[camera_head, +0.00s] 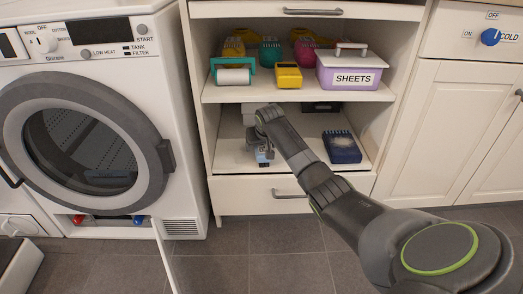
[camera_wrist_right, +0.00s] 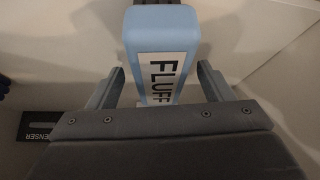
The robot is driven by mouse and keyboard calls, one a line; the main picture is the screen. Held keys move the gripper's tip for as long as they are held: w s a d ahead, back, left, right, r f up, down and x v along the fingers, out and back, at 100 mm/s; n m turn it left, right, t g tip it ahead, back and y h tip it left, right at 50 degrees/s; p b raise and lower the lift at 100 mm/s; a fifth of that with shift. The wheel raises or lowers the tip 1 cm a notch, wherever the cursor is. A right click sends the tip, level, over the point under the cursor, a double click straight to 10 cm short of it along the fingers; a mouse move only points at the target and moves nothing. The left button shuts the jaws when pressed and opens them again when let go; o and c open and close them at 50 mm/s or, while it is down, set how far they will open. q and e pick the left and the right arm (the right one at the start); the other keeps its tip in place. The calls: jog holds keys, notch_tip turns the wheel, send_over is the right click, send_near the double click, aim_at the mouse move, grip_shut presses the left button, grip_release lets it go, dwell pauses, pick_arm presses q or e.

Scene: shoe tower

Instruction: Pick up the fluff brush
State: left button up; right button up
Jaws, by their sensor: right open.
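The fluff brush (camera_wrist_right: 160,55) is light blue with a white label reading FLUFF and shows at the top middle of the right wrist view. My right gripper (camera_wrist_right: 160,72) is open, with one finger on each side of the brush; I cannot tell whether either finger touches it. In the head view my right gripper (camera_head: 264,152) reaches into the lower shelf of the open cabinet, and the arm and hand hide most of the brush there. My left gripper is out of view.
A dark blue boxy item (camera_head: 341,147) lies to the right on the lower shelf (camera_head: 232,153). The upper shelf (camera_head: 225,94) holds a purple SHEETS box (camera_head: 349,70), a yellow item (camera_head: 288,75) and several bottles. A washer or dryer (camera_head: 85,130) stands on the left.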

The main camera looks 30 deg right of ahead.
jog(key=shift+f+p, duration=0.25)
jog(key=shift+p, duration=0.15)
dwell(0.4)
jog(key=c, duration=1.2)
